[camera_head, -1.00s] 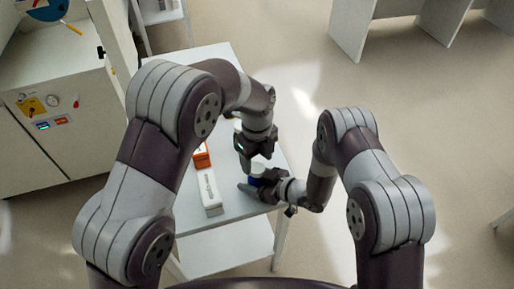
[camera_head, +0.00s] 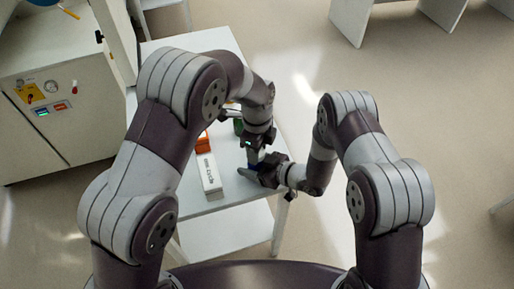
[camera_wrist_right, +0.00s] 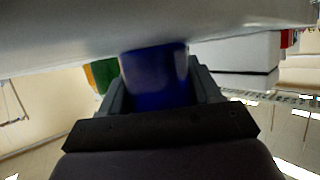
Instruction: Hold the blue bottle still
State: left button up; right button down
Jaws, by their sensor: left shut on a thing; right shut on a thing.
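The blue bottle (camera_wrist_right: 155,78) stands between the jaws of my right gripper in the right wrist view, and the jaws are shut on its body. In the head view the right gripper (camera_head: 256,173) reaches in from the right, low at the table's near right part. Only a sliver of the bottle (camera_head: 254,166) shows there. My left gripper (camera_head: 254,156) points down from above and is shut at the bottle's top, where its jaws hide the cap.
A white table (camera_head: 230,195) bears a long white box (camera_head: 208,174), an orange box (camera_head: 203,143) and a green thing (camera_head: 238,127) near the bottle. A white cabinet (camera_head: 60,135) stands at the left. Floor is open to the right.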

pick_arm(q)
jog(key=shift+n, duration=0.8)
